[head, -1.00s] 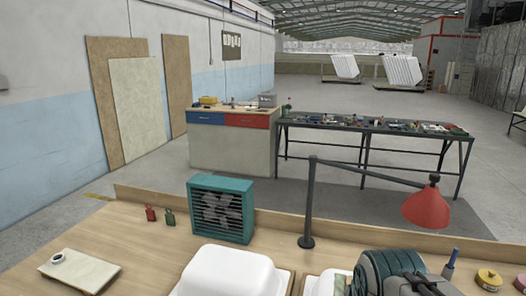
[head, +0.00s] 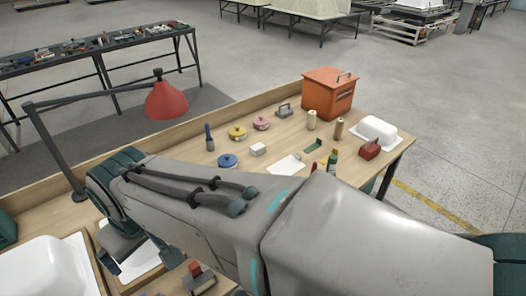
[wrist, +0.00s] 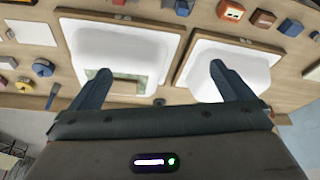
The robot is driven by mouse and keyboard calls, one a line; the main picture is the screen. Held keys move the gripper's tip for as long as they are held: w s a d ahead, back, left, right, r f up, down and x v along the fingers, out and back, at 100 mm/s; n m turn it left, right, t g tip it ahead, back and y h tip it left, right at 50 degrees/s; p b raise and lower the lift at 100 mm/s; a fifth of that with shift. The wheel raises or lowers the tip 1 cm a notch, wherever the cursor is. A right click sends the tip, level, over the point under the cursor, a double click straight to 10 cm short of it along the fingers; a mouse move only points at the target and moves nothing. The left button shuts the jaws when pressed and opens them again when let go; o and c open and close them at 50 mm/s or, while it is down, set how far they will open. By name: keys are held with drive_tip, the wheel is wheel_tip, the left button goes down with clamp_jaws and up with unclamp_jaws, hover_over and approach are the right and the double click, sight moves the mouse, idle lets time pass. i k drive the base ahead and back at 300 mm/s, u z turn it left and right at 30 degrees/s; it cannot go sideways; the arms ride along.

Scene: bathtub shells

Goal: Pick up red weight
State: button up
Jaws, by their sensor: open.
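The fingers show in front of two white tub shells, the left shell (wrist: 112,42) and the right shell (wrist: 232,65). In the head view my arm crosses the lower middle, with its hand end at the left, above the bench near the white shells.
A red lamp (head: 166,101) on a dark jointed arm stands at the bench's back edge. An orange box (head: 329,93), a red object (head: 370,148), a blue round item (head: 228,161) and bottles occupy the right part. A dark table (head: 95,48) stands behind.

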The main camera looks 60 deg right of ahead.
sight(370, 150)
drive_tip(key=z, duration=3.25)
drive_tip(key=k, duration=1)
drive_tip(key=z, duration=0.95)
drive_tip(key=i, duration=1.8)
drive_tip(key=u, duration=0.5)
drive_tip(key=i, duration=1.3)
drive_tip(key=u, duration=0.9)
